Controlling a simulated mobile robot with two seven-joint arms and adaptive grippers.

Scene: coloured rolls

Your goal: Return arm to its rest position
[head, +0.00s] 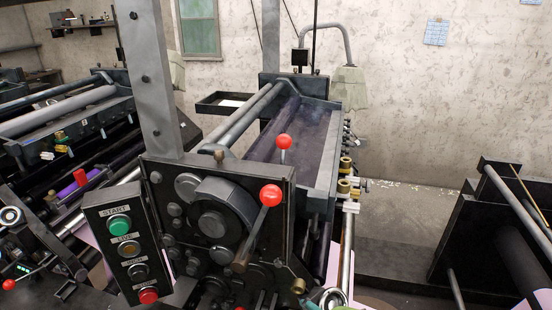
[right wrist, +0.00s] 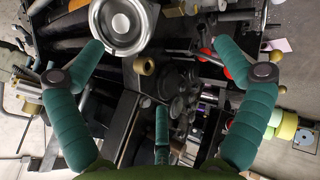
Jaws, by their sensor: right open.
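My right gripper (right wrist: 161,48) shows in the right wrist view with its teal padded fingers spread wide. Nothing is between the fingers that I can see as held. A round silver handwheel (right wrist: 122,24) lies beyond the left fingertip, and I cannot tell whether they touch. Dark machine parts fill the view behind the fingers. My left gripper is not in view.
A dark press with long rollers (head: 253,116) and red-knobbed levers (head: 270,195) stands ahead. Its control box (head: 128,243) has green and red buttons. Other machines stand at left (head: 62,121) and right (head: 480,235). Bare floor (head: 405,225) lies between the press and the right machine.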

